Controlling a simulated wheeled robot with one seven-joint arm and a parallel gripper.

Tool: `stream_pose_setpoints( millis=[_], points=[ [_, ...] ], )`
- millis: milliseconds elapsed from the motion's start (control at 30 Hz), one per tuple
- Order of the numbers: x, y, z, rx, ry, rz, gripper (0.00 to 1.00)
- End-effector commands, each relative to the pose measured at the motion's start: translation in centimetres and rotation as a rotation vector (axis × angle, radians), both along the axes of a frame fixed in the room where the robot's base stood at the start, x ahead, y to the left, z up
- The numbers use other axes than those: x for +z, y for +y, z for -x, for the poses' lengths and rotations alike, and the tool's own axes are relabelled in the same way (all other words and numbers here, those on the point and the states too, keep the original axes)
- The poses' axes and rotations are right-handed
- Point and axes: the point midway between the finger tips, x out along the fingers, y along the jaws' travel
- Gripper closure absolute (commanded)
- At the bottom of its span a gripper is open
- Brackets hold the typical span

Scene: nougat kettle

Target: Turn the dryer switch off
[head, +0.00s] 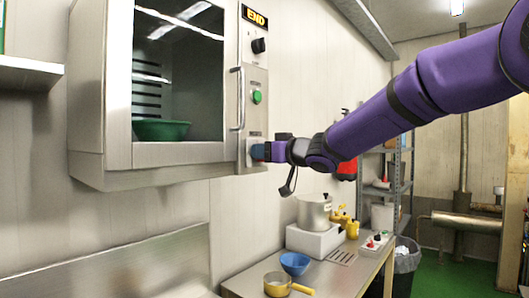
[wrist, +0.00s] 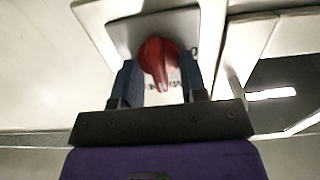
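The dryer (head: 90,80) is a steel wall cabinet with a glass door at the left of the head view. Its control panel (head: 254,70) runs down the right side. The dryer switch (wrist: 159,60) is a red rotary knob on a pale plate in the wrist view. My gripper (wrist: 160,72) has its two dark blue fingers apart, one on each side of the knob; I cannot tell whether they touch it. In the head view my gripper (head: 260,151) is at the panel's lower end and hides the knob.
The panel also carries a black knob (head: 259,46) and a green button (head: 257,97). The door handle (head: 239,98) stands out just left of the panel. Below are a counter with a pot (head: 314,212), a blue bowl (head: 295,263) and a yellow-handled pan (head: 277,284).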

Motion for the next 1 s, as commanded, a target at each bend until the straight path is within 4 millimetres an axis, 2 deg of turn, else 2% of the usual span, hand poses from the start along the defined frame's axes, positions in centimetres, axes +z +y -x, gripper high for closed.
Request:
stream_pose_setpoints(
  millis=[100, 300, 667, 1000],
  points=[
    [0.00, -0.01, 0.00, 0.000, 0.000, 0.000, 0.61],
    [0.00, -0.04, 0.01, 0.000, 0.000, 0.000, 1.00],
    [-0.01, -0.01, 0.03, 0.000, -0.025, 0.025, 1.00],
    [-0.04, 0.03, 0.11, -0.001, -0.178, 0.177, 1.00]
  ],
)
